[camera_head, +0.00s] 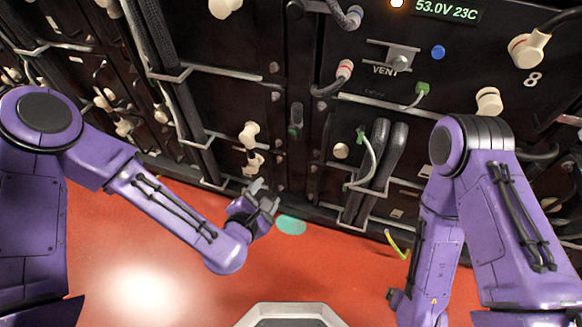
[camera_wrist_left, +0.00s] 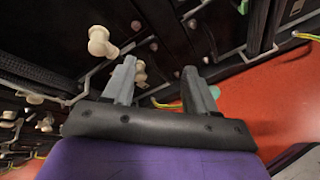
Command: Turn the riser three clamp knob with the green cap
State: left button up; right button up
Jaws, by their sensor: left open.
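My left gripper (camera_head: 262,196) is open and empty, low in front of the dark battery rack. Its two grey fingers also show apart in the left wrist view (camera_wrist_left: 160,75), with nothing between them. Another green-capped fitting (camera_head: 422,89) sits at upper right, on a grey cable. My right arm comes down at the right; its gripper fingers do not show.
Cream elbow connectors (camera_head: 250,134) are on the rack just above the left gripper, and one shows in the left wrist view (camera_wrist_left: 100,42). Thick cables (camera_head: 380,160) hang right of the post.

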aim_at(292, 132)
pick_arm(q)
jog(key=w+d+r+n+t+b, duration=0.1)
jog(key=w+d+n+b, duration=0.1)
jog(key=w, duration=0.3)
jog(key=w+d+r+n+t+h+b, duration=0.1)
jog(key=w+d+r+n+t+b, duration=0.1)
jog(key=w, duration=0.3)
jog(key=w+d+r+n+t+b, duration=0.1)
jog(key=w+d+r+n+b, duration=0.1)
jog(key=w, duration=0.3)
jog(key=shift+w+d+n+t+b, duration=0.1)
jog(key=shift+d+n+t+b, duration=0.1)
jog(key=shift+n+t+b, duration=0.45)
jog(key=shift+g, duration=0.25)
jog(key=c, duration=1.1)
pick_arm(e)
notch_tip(292, 132, down, 11)
jog(key=shift+s+r, duration=0.15)
jog(key=shift+r, duration=0.05)
